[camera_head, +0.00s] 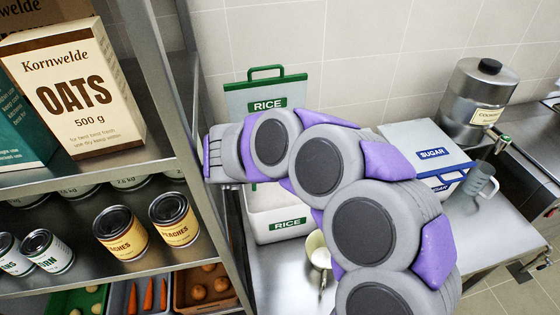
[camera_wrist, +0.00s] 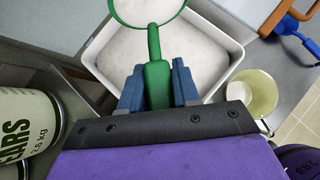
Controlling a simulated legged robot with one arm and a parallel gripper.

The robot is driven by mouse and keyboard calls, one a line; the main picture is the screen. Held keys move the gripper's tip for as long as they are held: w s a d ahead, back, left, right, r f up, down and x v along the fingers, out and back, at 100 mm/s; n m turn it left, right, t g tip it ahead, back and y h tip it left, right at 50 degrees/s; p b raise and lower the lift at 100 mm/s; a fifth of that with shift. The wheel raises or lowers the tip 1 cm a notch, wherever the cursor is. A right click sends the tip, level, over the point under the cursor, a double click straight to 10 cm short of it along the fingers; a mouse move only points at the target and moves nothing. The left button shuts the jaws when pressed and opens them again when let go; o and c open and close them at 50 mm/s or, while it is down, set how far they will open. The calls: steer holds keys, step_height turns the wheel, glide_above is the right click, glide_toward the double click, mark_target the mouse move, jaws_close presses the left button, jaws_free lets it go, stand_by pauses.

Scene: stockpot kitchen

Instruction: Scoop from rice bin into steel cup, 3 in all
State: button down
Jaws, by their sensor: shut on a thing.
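My gripper (camera_wrist: 158,88) is shut on the green handle of a scoop (camera_wrist: 158,78), with a blue finger on each side. The scoop's round green-rimmed head shows at the top edge of the wrist view, over the white rice bin (camera_wrist: 98,58). Its inside looks pale; I cannot tell whether it holds rice. In the head view the rice bin (camera_head: 282,222) stands with its lid (camera_head: 265,92) raised behind, and my arm hides the scoop and gripper tips.
A shelf rack (camera_head: 190,150) stands close on the left, with an oats box (camera_head: 85,90) and cans. A large can (camera_wrist: 25,125) is near my gripper's left. The sugar bin (camera_head: 425,150), a grey cup-like vessel (camera_head: 480,184) and a steel canister (camera_head: 478,95) stand right.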

steer(key=shift+s+a+f, duration=0.15)
steer(key=shift+a+f, duration=0.15)
steer(key=shift+d+r, duration=0.2)
